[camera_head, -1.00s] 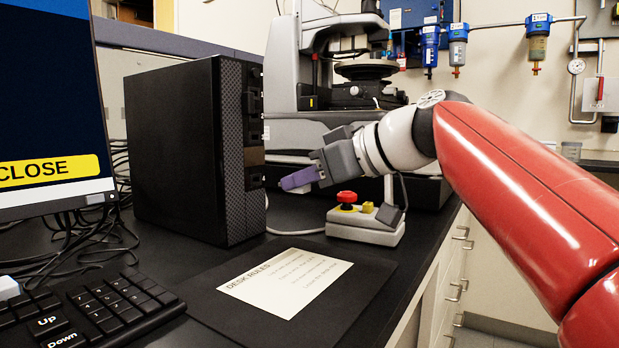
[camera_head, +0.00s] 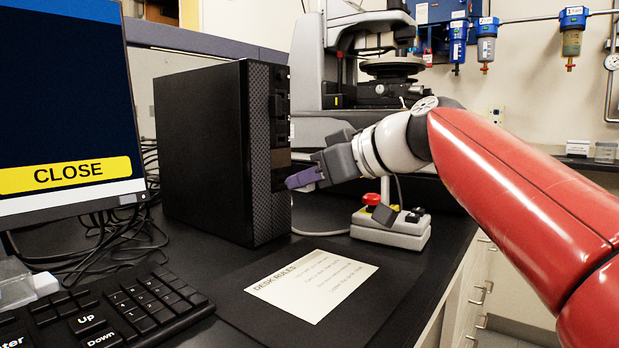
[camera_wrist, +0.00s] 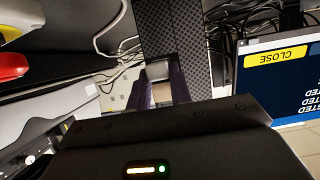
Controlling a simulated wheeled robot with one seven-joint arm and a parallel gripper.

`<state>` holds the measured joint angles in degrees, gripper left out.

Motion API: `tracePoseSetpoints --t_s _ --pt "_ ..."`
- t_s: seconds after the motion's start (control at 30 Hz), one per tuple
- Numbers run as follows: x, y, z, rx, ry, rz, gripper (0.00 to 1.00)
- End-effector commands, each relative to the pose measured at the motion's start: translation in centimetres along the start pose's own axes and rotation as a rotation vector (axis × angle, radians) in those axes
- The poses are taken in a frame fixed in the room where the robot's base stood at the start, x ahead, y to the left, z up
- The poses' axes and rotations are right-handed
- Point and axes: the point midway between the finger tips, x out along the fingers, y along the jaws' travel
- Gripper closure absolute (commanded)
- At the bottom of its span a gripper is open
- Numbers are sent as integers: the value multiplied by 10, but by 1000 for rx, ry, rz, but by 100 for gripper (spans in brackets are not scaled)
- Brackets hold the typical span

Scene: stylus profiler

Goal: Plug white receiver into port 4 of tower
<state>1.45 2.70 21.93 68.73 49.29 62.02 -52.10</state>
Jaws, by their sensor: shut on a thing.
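The black tower (camera_head: 210,150) stands upright on the bench, its narrow front panel facing right. Dark port recesses run down that panel; their numbers are too small to read. My gripper (camera_head: 292,182) has purple fingers pointing left, with the tips at the lower part of the panel. In the wrist view my gripper (camera_wrist: 158,94) is shut on a small pale piece, the white receiver (camera_wrist: 161,93), and the tower (camera_wrist: 187,35) lies just beyond. In the head view the fingers hide the receiver. I cannot tell whether it sits inside a port.
A grey control box (camera_head: 390,232) with a red button stands right of the tower. A desk-rules sheet (camera_head: 312,285) lies in front, a keyboard (camera_head: 120,315) front left, and a monitor (camera_head: 65,90) at left. A profiler (camera_head: 330,60) stands behind. Cables lie behind the monitor.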

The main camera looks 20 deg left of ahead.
Motion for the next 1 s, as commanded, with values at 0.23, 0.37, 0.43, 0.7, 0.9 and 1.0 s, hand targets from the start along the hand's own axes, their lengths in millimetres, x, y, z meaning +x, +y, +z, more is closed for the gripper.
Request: tracePoseSetpoints --t_s 0.23,0.37,0.43,0.7,0.9,1.0 --pt "2 0 0 0 0 0 100" --pt "1 0 -1 0 0 0 100" --pt "1 0 -1 0 0 0 100" --pt "6 0 -3 0 0 0 100" --pt "12 0 -6 0 0 -1 100" --pt "14 0 -7 0 0 -1 100"
